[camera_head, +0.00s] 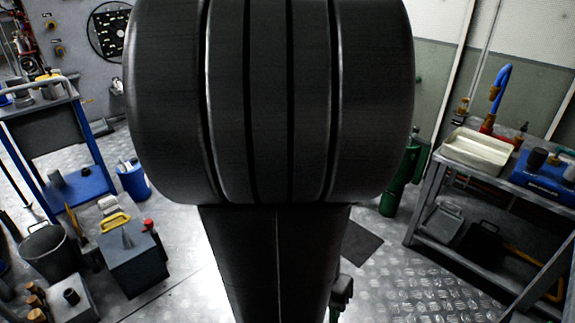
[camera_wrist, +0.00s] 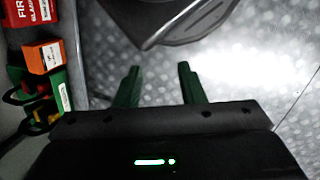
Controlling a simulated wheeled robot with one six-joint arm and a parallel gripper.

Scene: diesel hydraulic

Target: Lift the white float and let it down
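My gripper (camera_wrist: 157,69) shows in the wrist view as two dark green fingers. They are spread well apart, with nothing between them. Bare metal floor and the lower edge of a dark object (camera_wrist: 165,22) lie beyond the fingertips. I cannot make out a white float in either view. In the head view my own dark arm fills the middle and hides what is behind it, and my gripper is not visible there.
In the head view, a bench (camera_head: 423,200) at right carries a cream tray (camera_head: 478,150) and a blue box (camera_head: 545,178). A blue-framed cart (camera_head: 88,140), a blue bucket (camera_head: 132,181) and a grey toolbox (camera_head: 133,258) stand at left. Orange box (camera_wrist: 45,57) is in the wrist view.

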